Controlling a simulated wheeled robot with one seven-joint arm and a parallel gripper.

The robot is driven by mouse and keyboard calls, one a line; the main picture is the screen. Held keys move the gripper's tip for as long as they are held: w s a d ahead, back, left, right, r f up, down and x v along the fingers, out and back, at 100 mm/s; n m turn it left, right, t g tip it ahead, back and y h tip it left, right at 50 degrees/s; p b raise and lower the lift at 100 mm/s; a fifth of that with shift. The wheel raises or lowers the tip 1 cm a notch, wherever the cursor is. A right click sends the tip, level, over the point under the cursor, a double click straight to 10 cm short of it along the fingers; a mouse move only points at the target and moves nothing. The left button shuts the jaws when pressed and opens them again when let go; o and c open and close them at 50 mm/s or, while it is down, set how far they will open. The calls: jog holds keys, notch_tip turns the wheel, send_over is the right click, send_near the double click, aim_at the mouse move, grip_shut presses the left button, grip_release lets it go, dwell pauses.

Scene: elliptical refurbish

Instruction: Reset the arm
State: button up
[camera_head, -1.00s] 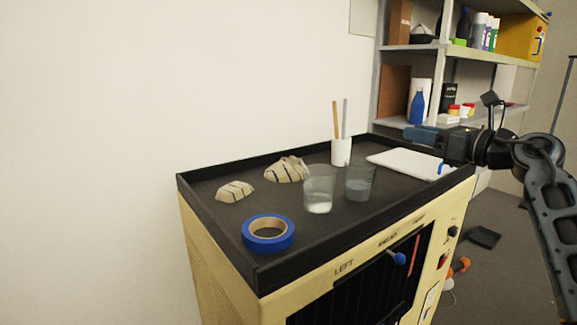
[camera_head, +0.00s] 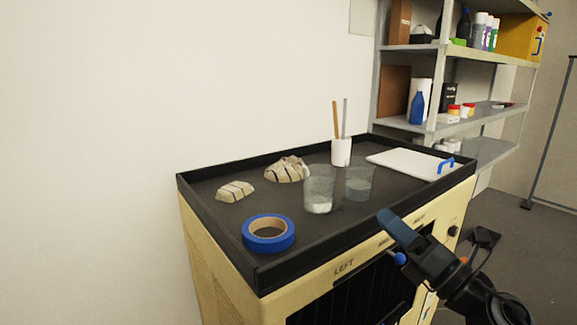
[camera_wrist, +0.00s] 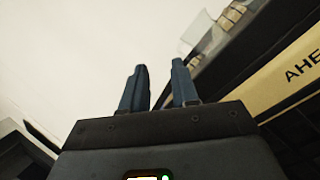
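My gripper (camera_head: 387,218) is low in front of the beige cabinet's front, at the lower right of the head view. Its blue fingers point up and to the left, near the front rim of the black tray top (camera_head: 262,272). In the wrist view my gripper (camera_wrist: 159,68) has its two fingers apart, with pale wall seen between them and nothing held. My arm comes in from the bottom right corner, and most of it is out of view.
On the tray top are blue tape (camera_head: 268,245), two striped stones (camera_head: 286,169), two clear glasses (camera_head: 319,203), a white cup with sticks (camera_head: 341,153) and a white board with a blue handle (camera_head: 408,162). Shelves (camera_head: 470,117) stand behind at right.

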jog(key=s+a+f+m+t+h, duration=0.25)
jog(key=s+f+m, duration=0.35)
jog(key=s+m, duration=0.5)
jog(key=s+d+f+m+g+h, duration=0.1)
jog(key=s+f+m+h, duration=0.1)
jog(key=s+m, duration=0.5)
jog(key=s+d+f+m+g+h, duration=0.2)
jog(key=s+m+h, duration=0.3)
jog(key=s, duration=1.3)
jog(key=s+d+f+m+g+h, duration=0.2)
jog(key=s+m+h, duration=0.2)
jog(key=s+m, duration=0.7)
jog(key=shift+s+d, duration=0.2)
jog(key=shift+s, duration=0.65)
jog(key=shift+f, duration=0.1)
